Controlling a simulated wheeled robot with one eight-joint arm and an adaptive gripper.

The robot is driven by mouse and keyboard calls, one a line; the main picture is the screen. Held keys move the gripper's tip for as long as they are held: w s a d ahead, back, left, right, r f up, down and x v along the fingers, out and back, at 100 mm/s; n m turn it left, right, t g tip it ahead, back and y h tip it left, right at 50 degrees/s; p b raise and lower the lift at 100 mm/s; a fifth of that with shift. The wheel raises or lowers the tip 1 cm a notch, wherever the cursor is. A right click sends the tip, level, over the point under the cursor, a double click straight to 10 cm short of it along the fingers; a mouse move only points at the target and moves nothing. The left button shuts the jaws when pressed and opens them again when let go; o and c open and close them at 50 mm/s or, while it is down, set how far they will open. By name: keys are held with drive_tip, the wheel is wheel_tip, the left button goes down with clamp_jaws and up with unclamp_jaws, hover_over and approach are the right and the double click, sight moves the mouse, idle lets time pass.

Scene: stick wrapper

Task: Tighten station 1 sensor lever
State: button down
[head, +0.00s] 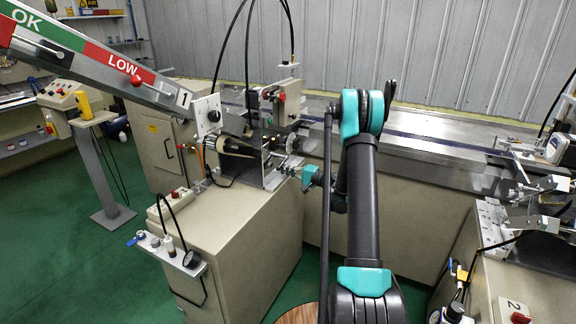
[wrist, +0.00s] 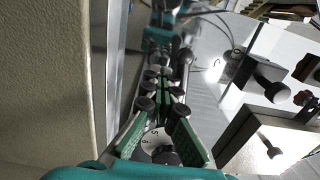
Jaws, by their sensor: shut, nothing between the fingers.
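Station 1 is the grey machine head (head: 240,150) beside the plate marked "1", on a beige cabinet. My gripper (head: 290,170) is at its right side, pointing left into it. In the wrist view my gripper (wrist: 165,78) has its green-padded fingers closed together at the tips, with nothing held. A second black knob (wrist: 272,150) is lower right. I cannot tell which of these is the sensor lever. A round numbered disc (wrist: 155,142) shows between the finger bases.
A metal conveyor bed (head: 430,140) runs behind on the right. Station 2 (head: 515,305) is at the lower right. A beige wall (wrist: 45,90) is close on the wrist view's left.

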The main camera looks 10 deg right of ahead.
drive_tip(key=shift+s+r, duration=0.1)
drive_tip(key=shift+r, duration=0.05)
drive_tip(key=shift+s+a+r, duration=0.1)
drive_tip(key=shift+r, duration=0.05)
drive_tip(key=v, duration=0.7)
idle(0.5)
drive_tip(key=s+a+r+n+g+h, duration=0.1)
drive_tip(key=s+a+n+g+h, duration=0.2)
drive_tip(key=s, duration=0.5)
drive_tip(key=s+a+r+g+h, duration=0.1)
drive_tip(key=s+a+g+h, duration=0.15)
drive_tip(key=s+a, duration=0.35)
drive_tip(key=s+d+f+n+h, duration=0.1)
drive_tip(key=s+d+h, duration=0.2)
drive_tip(key=s, duration=0.5)
drive_tip(key=s+d+f+n+h, duration=0.1)
drive_tip(key=s+d+f+h, duration=0.1)
drive_tip(key=s, duration=0.7)
drive_tip(key=s+d+f+n+h, duration=0.1)
drive_tip(key=s+d+n+h, duration=0.1)
drive_tip(key=s, duration=0.6)
drive_tip(key=shift+s+d+f+g+h, duration=0.25)
drive_tip(key=shift+d+f+g+h, duration=0.2)
drive_tip(key=shift+d+h, duration=0.55)
